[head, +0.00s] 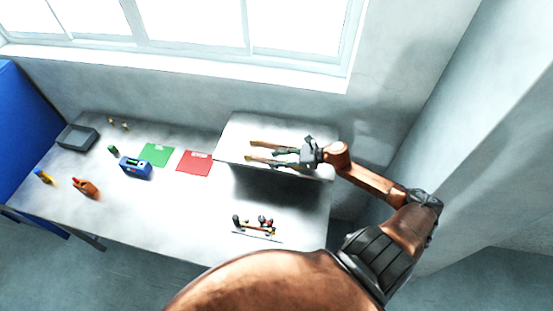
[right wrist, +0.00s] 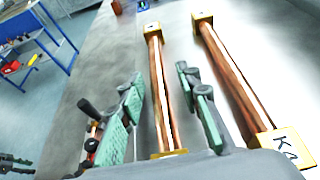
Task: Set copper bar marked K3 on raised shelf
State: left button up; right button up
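The raised shelf (head: 229,143) stands at the right end of the table, against the wall. Two copper bars with gold square end blocks lie along it. My right gripper (head: 282,158) is over the shelf; its green-padded fingers (right wrist: 165,112) stand apart on both sides of the nearer copper bar (right wrist: 158,85). Gaps show between pads and bar. I cannot read this bar's mark. The farther copper bar (right wrist: 232,75) lies at right in the right wrist view, with a mark that looks like K4. A small dark shape at that view's lower left may be my left gripper (right wrist: 15,165).
A rack with small tools (head: 256,229) stands in front of the shelf. A red mat (head: 194,163), a green mat (head: 156,154), a blue device (head: 135,168), a grey tray (head: 68,143) and an orange tool (head: 86,188) lie to the left. The table's front middle is clear.

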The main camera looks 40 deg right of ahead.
jog(key=shift+r, duration=0.15)
jog(key=b+v, duration=0.3)
jog(key=v, duration=0.7)
jog(key=shift+s+d, duration=0.15)
jog(key=shift+s, duration=0.05)
jog(key=shift+b+v, duration=0.35)
jog(key=shift+v, duration=0.45)
